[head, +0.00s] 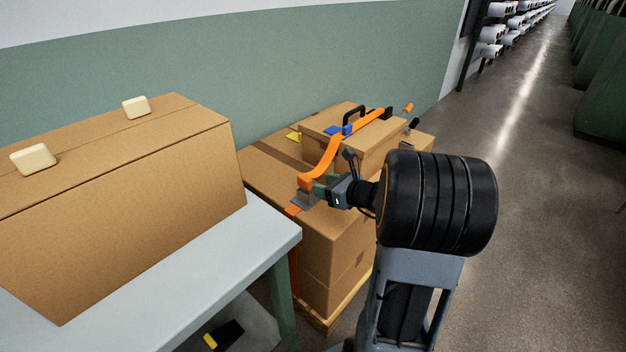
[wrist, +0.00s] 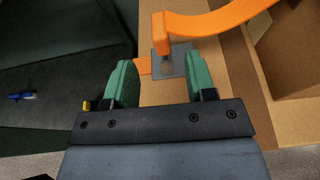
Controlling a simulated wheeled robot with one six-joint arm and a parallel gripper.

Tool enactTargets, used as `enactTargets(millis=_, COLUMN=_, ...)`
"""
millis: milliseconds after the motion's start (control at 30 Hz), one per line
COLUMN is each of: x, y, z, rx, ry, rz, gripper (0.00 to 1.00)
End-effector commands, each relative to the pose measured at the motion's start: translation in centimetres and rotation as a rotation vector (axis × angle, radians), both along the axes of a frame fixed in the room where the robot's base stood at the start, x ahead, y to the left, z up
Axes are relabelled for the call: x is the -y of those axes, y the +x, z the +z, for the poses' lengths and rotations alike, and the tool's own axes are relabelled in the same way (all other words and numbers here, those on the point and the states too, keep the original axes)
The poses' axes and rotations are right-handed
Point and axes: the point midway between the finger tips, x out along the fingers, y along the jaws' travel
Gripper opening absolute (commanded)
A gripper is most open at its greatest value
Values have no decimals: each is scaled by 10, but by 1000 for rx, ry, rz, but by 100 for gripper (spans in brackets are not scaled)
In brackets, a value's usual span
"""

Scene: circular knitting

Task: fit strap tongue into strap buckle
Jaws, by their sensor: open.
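The orange strap (head: 325,158) runs over the cartons, and its bent end, the tongue (head: 304,181), hangs at the front left. In the wrist view the tongue (wrist: 160,36) points down at the grey slotted buckle (wrist: 180,64). The buckle also shows in the head view (head: 304,202), just below the tongue at the carton's edge. I cannot tell whether tongue and buckle touch. My gripper (head: 321,184) is open, with green finger pads. In the wrist view my gripper (wrist: 160,72) has its fingers apart, left and right of the buckle area, with nothing clamped.
Stacked cartons (head: 335,238) stand on a wooden pallet (head: 345,307). A black handle (head: 354,114) and a blue piece (head: 338,130) lie on top. A table (head: 215,262) with a large box (head: 130,220) is at the left. The aisle floor (head: 540,180) at the right is clear.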

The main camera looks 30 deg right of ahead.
Motion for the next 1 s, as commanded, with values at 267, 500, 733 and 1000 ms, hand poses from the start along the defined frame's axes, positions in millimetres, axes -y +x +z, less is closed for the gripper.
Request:
enactTargets(millis=267, x=16, y=-37, z=14, rx=0, ry=0, rz=-3, gripper=51)
enactTargets(millis=500, x=20, y=-47, z=16, rx=0, ry=1, rz=0, gripper=51)
enactTargets(millis=733, x=20, y=-48, z=16, rx=0, ry=0, rz=1, gripper=51)
enactTargets(millis=1000, x=19, y=-48, z=16, rx=0, ry=0, rz=1, gripper=51)
